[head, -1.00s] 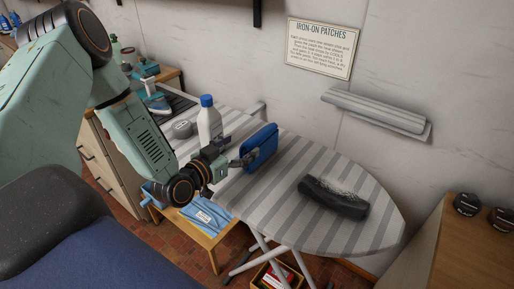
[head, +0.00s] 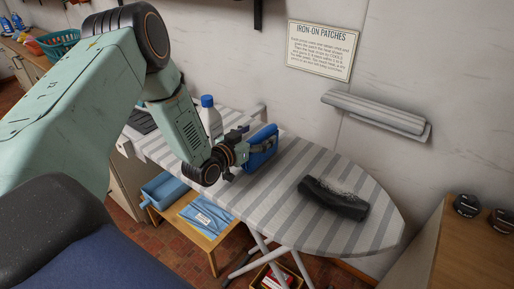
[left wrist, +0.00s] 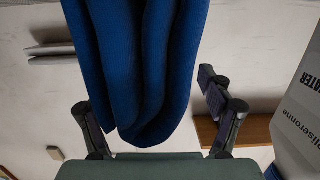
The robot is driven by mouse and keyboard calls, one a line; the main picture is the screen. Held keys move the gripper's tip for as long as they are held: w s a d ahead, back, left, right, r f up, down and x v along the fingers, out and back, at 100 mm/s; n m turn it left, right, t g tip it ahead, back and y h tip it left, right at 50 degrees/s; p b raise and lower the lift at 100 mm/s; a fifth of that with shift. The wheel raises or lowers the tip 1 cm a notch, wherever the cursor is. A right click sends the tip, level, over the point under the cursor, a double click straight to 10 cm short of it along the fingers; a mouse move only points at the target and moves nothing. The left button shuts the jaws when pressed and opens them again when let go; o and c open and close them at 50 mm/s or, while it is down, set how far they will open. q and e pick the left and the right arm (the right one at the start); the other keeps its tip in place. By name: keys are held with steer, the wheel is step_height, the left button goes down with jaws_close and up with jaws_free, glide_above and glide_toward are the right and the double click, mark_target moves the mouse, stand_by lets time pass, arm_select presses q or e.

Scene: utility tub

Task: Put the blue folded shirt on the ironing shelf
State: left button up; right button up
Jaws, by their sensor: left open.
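The dark blue folded cloth (head: 264,154), which looks like the blue folded shirt, stands on edge on the striped ironing board (head: 300,165). My left gripper (head: 254,148) is at it, with one finger in front of its near face. In the left wrist view the rounded folds of the blue cloth (left wrist: 145,75) hang between the two spread fingers, with a gap at the right finger. The gripper is open. A grey padded shelf (head: 375,112) is fixed to the wall behind the board; it may be the ironing shelf. My right gripper is not in view.
A white bottle with a blue cap (head: 209,118) stands close behind my left gripper. A dark grey bundle (head: 333,198) lies on the board's right part. A low wooden bench (head: 222,235) holds a blue tub (head: 165,190) and light blue folded cloth (head: 207,216).

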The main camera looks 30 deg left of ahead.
arm_select(q)
steer(key=shift+d+r, duration=0.1)
steer(key=shift+d, duration=0.2)
steer(key=c, duration=0.3)
steer(key=shift+a, duration=0.2)
steer(key=c, duration=0.6)
steer(key=shift+d, duration=0.1)
steer(key=c, duration=0.5)
step_height(320, 180, up, 9)
steer(key=shift+r+p, duration=0.2)
steer(key=shift+p, duration=0.6)
steer(key=shift+r, duration=0.25)
